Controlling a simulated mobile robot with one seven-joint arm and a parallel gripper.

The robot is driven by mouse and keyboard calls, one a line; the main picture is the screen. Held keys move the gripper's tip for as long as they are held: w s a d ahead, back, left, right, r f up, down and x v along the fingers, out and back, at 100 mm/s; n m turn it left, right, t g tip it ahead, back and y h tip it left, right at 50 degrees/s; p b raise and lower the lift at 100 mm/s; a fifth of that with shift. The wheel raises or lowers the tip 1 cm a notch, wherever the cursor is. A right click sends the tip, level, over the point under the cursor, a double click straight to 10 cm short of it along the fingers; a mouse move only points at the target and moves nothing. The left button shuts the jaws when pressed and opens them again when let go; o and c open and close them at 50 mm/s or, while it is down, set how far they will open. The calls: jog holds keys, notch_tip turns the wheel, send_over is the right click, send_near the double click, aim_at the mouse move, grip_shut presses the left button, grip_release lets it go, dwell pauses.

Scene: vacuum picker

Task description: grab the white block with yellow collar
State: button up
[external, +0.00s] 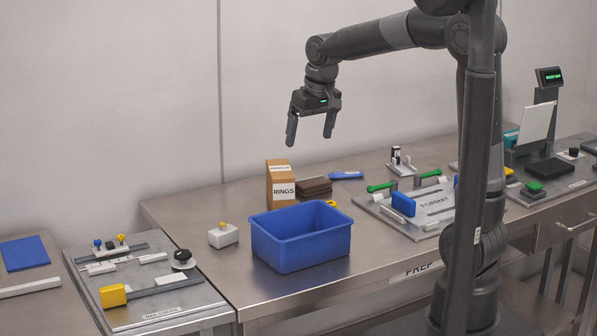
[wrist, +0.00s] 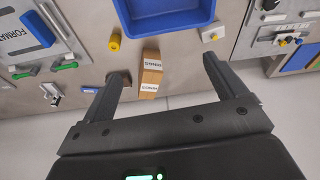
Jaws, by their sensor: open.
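The white block with yellow collar (external: 223,235) sits on the steel table, just left of the blue bin. It also shows in the wrist view (wrist: 212,33), near the upper right, beside the bin's corner. My gripper (external: 311,128) is open and empty, pointing down high above the table, above and behind the bin. In the wrist view my gripper (wrist: 160,72) has its two fingers spread wide, with the block well beyond the right fingertip. Nothing is between the fingers at their height.
A blue bin (external: 301,262) stands right of the block. Behind it are a cardboard RINGS box (external: 281,184) and a brown wallet-like item (external: 314,186). A fixture plate (external: 147,312) lies to the left, and a FORMAT plate (external: 430,222) to the right. The table around the block is mostly clear.

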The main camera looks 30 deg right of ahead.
jog(key=w+a+f+g, duration=0.1)
jog(key=w+a+f, duration=0.6)
jog(key=w+a, duration=0.15)
jog(key=n+g, duration=0.1)
send_near(223, 225)
jog(key=shift+s+a+f+h, duration=0.2)
jog(key=shift+s+a+h, duration=0.1)
jog(key=shift+a+h, duration=0.15)
notch_tip(223, 225, down, 5)
jog(key=shift+a+f, duration=0.1)
jog(key=shift+f, duration=0.1)
jog(key=shift+w+f, duration=0.2)
jog(key=shift+f, duration=1.15)
jog(key=shift+w+f, duration=0.15)
jog(key=shift+f, duration=1.25)
jog(key=c, duration=1.1)
jog(key=shift+r, duration=0.15)
